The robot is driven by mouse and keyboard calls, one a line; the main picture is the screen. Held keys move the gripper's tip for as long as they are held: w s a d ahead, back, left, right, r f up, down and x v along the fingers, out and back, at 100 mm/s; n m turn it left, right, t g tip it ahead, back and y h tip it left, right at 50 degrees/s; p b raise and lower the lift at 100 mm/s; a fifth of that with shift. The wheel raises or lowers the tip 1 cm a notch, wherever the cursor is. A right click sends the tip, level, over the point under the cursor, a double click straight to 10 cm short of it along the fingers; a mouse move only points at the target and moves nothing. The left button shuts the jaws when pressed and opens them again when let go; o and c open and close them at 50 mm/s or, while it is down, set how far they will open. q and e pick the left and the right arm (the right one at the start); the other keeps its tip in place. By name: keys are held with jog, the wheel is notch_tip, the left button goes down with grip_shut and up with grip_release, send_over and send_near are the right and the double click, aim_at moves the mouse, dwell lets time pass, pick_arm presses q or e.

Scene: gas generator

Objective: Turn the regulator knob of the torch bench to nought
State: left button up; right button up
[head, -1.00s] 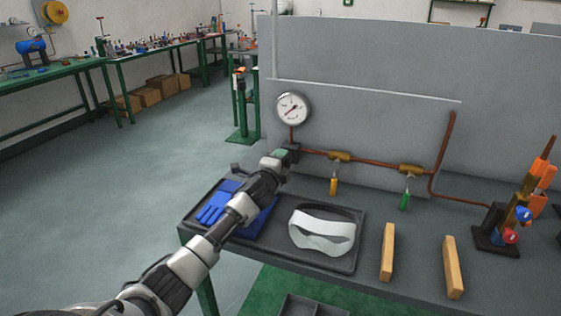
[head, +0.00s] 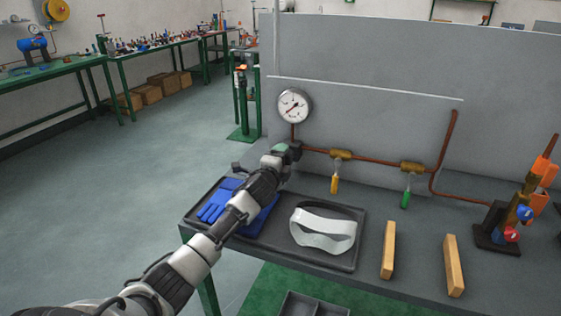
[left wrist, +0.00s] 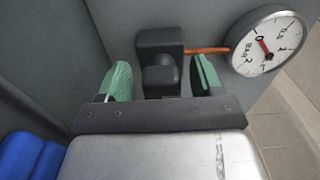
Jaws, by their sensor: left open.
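The regulator, a dark block (left wrist: 160,40) with a smaller dark knob (left wrist: 162,76) in front, is in the middle of the left wrist view. My left gripper (left wrist: 162,84) is open, with one green pad on each side of the knob. A gap shows between each pad and the knob. In the head view my left gripper (head: 282,150) is at the left end of the copper pipe and mostly hides the regulator. The round white gauge (head: 294,106) is just above; its face and red needle also show in the left wrist view (left wrist: 268,42). My right gripper is not in view.
The copper pipe (head: 378,160) carries a yellow-handled valve (head: 335,183) and a green-handled valve (head: 406,198). A grey panel (head: 370,125) stands behind. Under my left arm lies a tray (head: 345,268) with blue gloves (head: 214,206) and a white visor (head: 322,230). Two wooden bars lie to the right.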

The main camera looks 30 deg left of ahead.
pick_arm(q)
jog(key=shift+s, duration=0.1)
jog(key=v, duration=1)
jog(key=shift+s+d, duration=0.15)
jog(key=shift+s, duration=0.1)
